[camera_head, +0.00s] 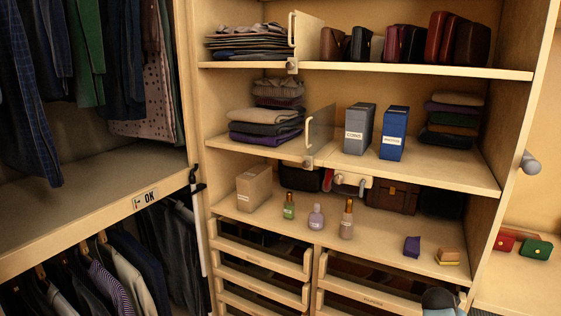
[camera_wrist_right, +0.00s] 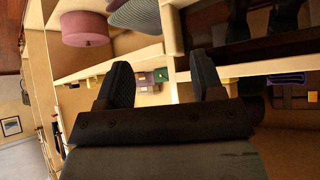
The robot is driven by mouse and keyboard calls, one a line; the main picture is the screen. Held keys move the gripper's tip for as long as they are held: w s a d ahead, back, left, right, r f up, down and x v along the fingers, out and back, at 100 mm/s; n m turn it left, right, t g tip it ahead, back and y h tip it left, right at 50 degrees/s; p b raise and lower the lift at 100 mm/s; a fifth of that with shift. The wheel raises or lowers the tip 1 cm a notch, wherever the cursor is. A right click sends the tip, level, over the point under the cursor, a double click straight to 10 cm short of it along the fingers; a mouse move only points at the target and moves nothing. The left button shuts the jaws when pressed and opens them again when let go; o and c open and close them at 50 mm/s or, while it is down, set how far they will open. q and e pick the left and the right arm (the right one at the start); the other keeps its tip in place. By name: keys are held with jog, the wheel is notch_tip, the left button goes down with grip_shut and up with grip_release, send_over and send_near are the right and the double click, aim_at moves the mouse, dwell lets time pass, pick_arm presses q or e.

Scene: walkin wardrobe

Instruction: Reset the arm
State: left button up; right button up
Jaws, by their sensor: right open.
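My right gripper (camera_wrist_right: 162,68) shows in the right wrist view with its two dark fingers wide apart and nothing between them. Behind the fingers are pale wooden shelves, tilted in this view. In the head view only a dark grey rounded piece, which looks like part of my right arm, shows at the bottom right edge, in front of the drawers. My left gripper is not in the head view.
A shelf unit holds folded clothes (camera_head: 265,125), a grey box (camera_head: 359,130), a blue box (camera_head: 394,135) and small bottles (camera_head: 316,217). Drawers (camera_head: 262,262) lie below. Clothes hang at left. A round knob (camera_head: 530,162) sticks out at right.

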jog(key=s+a+f+n+t+y+p, duration=0.1)
jog(key=s+a+f+n+t+y, duration=0.15)
jog(key=s+a+f+n, duration=0.35)
jog(key=s+a+f+n+t+y+p, duration=0.1)
jog(key=s+a+f+n+t+y, duration=0.15)
jog(key=s+a+n, duration=0.45)
jog(key=s+a+r+n+t+y+p, duration=0.1)
jog(key=s+a+y, duration=0.4)
jog(key=s+a, duration=1.1)
jog(key=shift+s+a+r+n+t, duration=0.3)
jog(key=shift+s+a+n+t, duration=0.1)
jog(key=shift+s+n, duration=0.15)
